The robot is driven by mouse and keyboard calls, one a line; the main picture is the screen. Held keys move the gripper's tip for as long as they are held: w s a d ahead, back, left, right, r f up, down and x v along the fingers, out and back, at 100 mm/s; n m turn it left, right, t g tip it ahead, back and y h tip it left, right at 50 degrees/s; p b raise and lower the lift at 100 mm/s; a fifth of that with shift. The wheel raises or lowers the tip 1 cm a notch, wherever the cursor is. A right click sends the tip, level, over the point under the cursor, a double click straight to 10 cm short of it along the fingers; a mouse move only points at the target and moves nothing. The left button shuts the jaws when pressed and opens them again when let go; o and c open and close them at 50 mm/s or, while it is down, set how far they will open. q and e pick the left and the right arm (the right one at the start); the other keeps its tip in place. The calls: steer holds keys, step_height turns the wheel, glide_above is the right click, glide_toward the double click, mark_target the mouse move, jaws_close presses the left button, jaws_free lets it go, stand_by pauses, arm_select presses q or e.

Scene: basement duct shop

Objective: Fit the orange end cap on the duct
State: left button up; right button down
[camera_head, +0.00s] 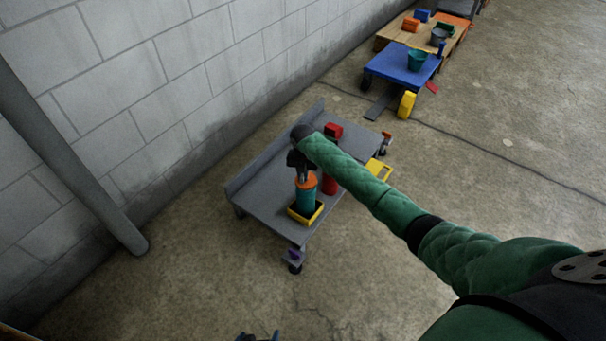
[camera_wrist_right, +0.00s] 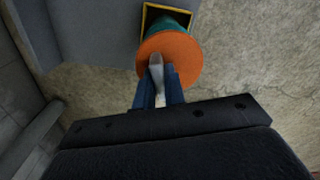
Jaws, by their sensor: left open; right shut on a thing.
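The teal duct (camera_head: 306,200) stands upright in a yellow-rimmed box (camera_head: 293,214) on a grey cart. The orange end cap (camera_head: 311,181) is at the top of the duct. In the right wrist view the cap (camera_wrist_right: 188,58) is a round disc with a grey knob, and it covers most of the duct (camera_wrist_right: 170,24). My right gripper (camera_wrist_right: 157,82) is shut on the cap's knob. I cannot tell whether the cap is fully seated or just above the rim. My left gripper (camera_head: 258,337) barely shows at the bottom edge, open, away from the cart.
The grey cart (camera_head: 262,192) has a raised back edge along the block wall. A red cylinder (camera_head: 329,185) stands close beside the duct, and a red block (camera_head: 333,130) lies farther back. A blue platform (camera_head: 400,65) with a green bucket (camera_head: 417,60) stands beyond. The floor in front is clear.

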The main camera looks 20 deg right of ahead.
stand_by(0.5)
steer(key=shift+f, duration=0.6)
stand_by(0.3)
steer(key=c, duration=1.8)
jaws_free()
steer(key=shift+o, duration=0.2)
step_height(320, 180, up, 2)
steer(key=shift+r+p, duration=0.15)
steer(key=shift+p, duration=0.95)
steer(key=shift+r+p, duration=0.35)
steer(key=shift+r, duration=0.05)
